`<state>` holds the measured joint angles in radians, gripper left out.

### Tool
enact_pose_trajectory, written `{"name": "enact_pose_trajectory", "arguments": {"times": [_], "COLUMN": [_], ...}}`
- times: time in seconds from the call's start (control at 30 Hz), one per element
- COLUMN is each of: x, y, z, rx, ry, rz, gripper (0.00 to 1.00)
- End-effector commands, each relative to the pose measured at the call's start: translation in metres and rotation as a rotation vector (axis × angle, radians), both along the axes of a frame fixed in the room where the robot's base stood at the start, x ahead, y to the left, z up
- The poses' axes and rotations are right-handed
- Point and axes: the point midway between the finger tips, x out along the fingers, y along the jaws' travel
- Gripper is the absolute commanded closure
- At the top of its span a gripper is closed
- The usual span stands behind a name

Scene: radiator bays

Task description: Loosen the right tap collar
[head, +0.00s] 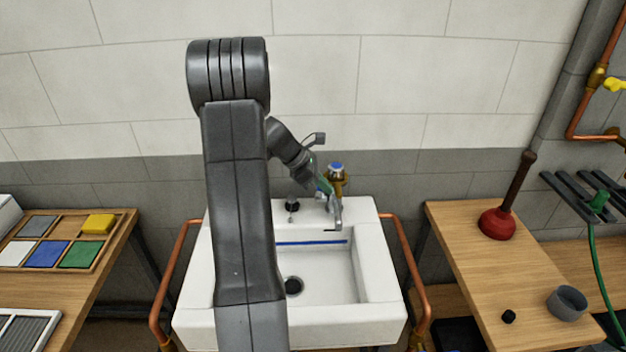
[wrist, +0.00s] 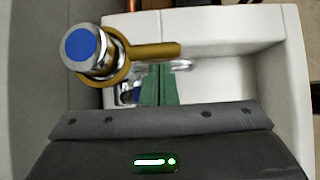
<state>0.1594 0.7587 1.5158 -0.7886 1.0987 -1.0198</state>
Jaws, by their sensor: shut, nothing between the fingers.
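The right tap (head: 337,168) stands at the back of the white sink (head: 385,280) and has a blue cap, which also shows in the wrist view (wrist: 82,44). A brass collar (wrist: 155,50) rings its chrome body below the cap, with a straight lever pointing right in the wrist view. My gripper (wrist: 158,68) has its green fingers together with nothing between them. The fingertips are beside the lever, near its middle; I cannot tell whether they touch it. In the head view my gripper (head: 325,188) is just left of the tap, and my arm hides part of the sink.
A chrome spout (head: 338,215) reaches over the basin, and a small black-topped fitting (head: 292,205) stands left of it. Copper pipes (head: 410,265) flank the sink. A red plunger (head: 497,223) stands on the right bench (head: 480,280). A tray of coloured pieces (head: 120,222) is at left.

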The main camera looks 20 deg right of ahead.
Motion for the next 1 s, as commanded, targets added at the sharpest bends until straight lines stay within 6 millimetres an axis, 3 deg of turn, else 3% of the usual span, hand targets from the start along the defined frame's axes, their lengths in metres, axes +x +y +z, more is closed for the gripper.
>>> {"name": "enact_pose_trajectory", "arguments": {"times": [1.0], "x": [-0.0044], "y": [-0.0068], "z": [-0.0008], "rx": [0.0], "ry": [0.0], "rz": [0.062], "gripper": [1.0]}}
